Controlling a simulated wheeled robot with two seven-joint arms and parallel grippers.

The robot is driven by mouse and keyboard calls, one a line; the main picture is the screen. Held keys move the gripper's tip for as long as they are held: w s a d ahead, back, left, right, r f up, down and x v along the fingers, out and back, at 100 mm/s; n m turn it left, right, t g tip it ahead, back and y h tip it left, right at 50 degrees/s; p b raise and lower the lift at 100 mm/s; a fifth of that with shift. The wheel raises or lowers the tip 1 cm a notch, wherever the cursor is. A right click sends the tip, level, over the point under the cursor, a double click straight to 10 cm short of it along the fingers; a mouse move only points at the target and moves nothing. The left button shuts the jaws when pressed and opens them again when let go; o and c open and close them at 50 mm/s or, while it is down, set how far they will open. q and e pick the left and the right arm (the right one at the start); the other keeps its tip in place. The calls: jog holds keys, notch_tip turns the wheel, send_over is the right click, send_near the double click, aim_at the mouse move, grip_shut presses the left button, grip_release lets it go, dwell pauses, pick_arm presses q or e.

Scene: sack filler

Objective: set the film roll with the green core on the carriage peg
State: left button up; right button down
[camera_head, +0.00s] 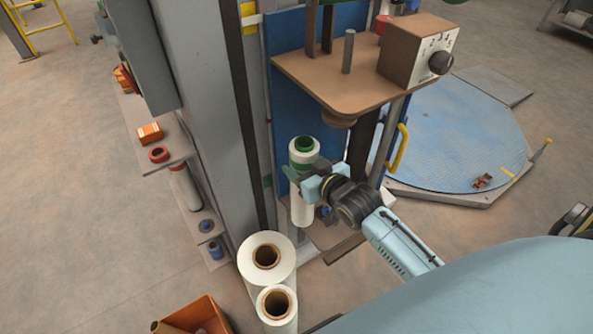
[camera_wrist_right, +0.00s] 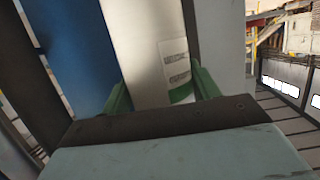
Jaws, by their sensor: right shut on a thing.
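The film roll with the green core (camera_head: 301,208) is white and stands upright, its green core end facing up. My right gripper (camera_head: 303,178) is shut on its upper part, with green fingers (camera_wrist_right: 205,85) on both sides of the white roll (camera_wrist_right: 155,60) in the wrist view. A grey upright peg (camera_head: 348,52) stands bare on a brown plate (camera_head: 305,76) above and behind the roll. A short grey post shows just under the roll; I cannot tell whether they touch. My left gripper is out of view.
Two large white rolls with brown cores (camera_head: 267,257) stand in front. A grey column (camera_head: 215,110) and shelf (camera_head: 165,157) with a red-core roll lie left. A control box (camera_head: 415,48) sits on the brown plate. A blue turntable (camera_head: 455,140) is right.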

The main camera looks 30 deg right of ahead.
jog(key=d, duration=0.9)
jog(key=shift+w+d, duration=0.15)
jog(key=shift+w, duration=0.3)
jog(key=shift+r, duration=0.1)
dwell(0.4)
jog(key=shift+p, duration=0.3)
jog(key=shift+p, duration=0.65)
dwell(0.6)
